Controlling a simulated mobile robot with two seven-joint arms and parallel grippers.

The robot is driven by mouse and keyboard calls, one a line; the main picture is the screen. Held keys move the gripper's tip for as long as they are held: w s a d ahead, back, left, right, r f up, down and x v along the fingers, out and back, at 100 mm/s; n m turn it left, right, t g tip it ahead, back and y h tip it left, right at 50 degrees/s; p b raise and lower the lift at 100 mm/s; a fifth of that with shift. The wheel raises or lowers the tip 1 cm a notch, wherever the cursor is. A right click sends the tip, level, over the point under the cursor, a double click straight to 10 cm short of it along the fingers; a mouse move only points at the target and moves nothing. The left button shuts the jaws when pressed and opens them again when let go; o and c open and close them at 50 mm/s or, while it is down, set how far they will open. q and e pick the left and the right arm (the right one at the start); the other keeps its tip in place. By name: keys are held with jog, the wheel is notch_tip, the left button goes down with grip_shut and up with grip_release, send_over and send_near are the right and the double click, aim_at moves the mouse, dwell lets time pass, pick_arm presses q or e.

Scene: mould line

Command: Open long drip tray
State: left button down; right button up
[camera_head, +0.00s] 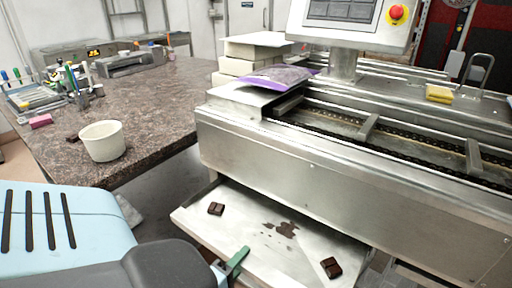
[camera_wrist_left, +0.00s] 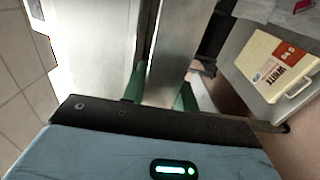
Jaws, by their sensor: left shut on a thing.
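The long drip tray (camera_head: 250,235) is a shiny metal tray that stands pulled out from under the mould line (camera_head: 300,165). Two dark chocolate pieces (camera_head: 331,267) and brown smears lie on it. My left gripper (camera_head: 237,262) is at the tray's front edge, with a green finger showing there. In the left wrist view, the green fingers (camera_wrist_left: 160,95) stand on both sides of a metal front lip (camera_wrist_left: 168,55) and are shut on it. How far the tray goes back under the machine is hidden. My right gripper is not in view.
A granite counter (camera_head: 160,100) with a white tub (camera_head: 103,141) stands at the left. A control panel (camera_head: 350,20) and a purple packet (camera_head: 275,77) sit above the tray. In the left wrist view, a cream case marked WHITE (camera_wrist_left: 277,66) is at the right.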

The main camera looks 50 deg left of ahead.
pick_arm(q)
jog(key=p+v, duration=0.1)
jog(key=v, duration=0.7)
jog(key=shift+s+p, duration=0.25)
jog(key=shift+p, duration=0.05)
jog(key=c, duration=1.1)
grip_release()
jog(key=b+v, duration=0.1)
jog(key=v, duration=0.7)
jog(key=shift+w, duration=0.1)
